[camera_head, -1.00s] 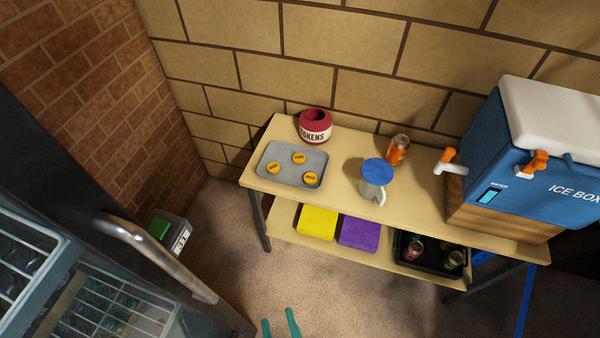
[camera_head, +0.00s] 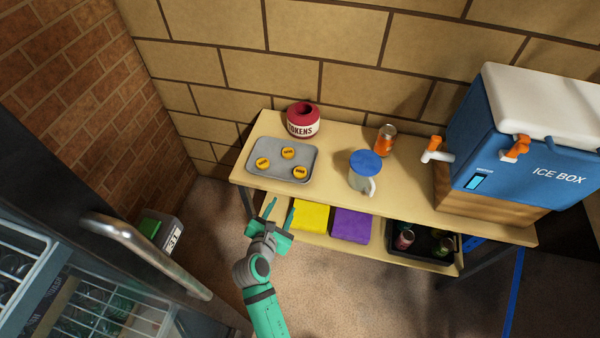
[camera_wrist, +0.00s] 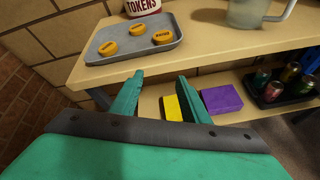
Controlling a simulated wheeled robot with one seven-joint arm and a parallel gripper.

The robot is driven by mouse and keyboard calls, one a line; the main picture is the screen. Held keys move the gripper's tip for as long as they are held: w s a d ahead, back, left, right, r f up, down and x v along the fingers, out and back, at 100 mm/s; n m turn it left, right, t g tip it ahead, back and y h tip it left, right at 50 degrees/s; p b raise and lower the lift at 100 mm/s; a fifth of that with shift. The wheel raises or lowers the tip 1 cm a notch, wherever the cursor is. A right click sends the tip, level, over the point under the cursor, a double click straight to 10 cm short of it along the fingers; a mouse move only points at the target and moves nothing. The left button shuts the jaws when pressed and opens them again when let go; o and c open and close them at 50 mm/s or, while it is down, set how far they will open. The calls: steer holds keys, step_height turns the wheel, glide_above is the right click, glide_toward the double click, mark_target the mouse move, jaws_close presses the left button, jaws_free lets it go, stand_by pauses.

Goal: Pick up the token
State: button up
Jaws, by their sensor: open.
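Three round yellow-orange tokens lie apart on a grey tray at the left end of the table: a left one (camera_head: 262,163), a back one (camera_head: 288,153) and a right one (camera_head: 299,171). The tray (camera_head: 281,174) also shows in the wrist view (camera_wrist: 135,50), with the tokens (camera_wrist: 162,37) on it. My gripper (camera_head: 281,211) is open and empty, in front of the table's front edge and below the tray's level. In the wrist view its two teal fingers (camera_wrist: 158,92) point toward the table edge, apart from the tray and tokens.
A red-and-white TOKENS pot (camera_head: 303,120) stands behind the tray. A blue-lidded jug (camera_head: 363,179), an orange can (camera_head: 386,140) and a blue ice box (camera_head: 520,150) stand to the right.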

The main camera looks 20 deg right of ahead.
mark_target(300, 171)
steer(key=w+d, duration=0.3)
steer(key=w+d+n+h, duration=0.1)
steer(key=w+d, duration=0.2)
steer(key=w, duration=0.1)
steer(key=w+d+n+g+h, duration=0.1)
steer(key=w+d, duration=0.2)
steer(key=w, duration=0.1)
steer(key=shift+w+d+f, duration=0.2)
steer(key=shift+d, duration=0.1)
steer(key=c, duration=1)
steer(key=shift+a, duration=0.15)
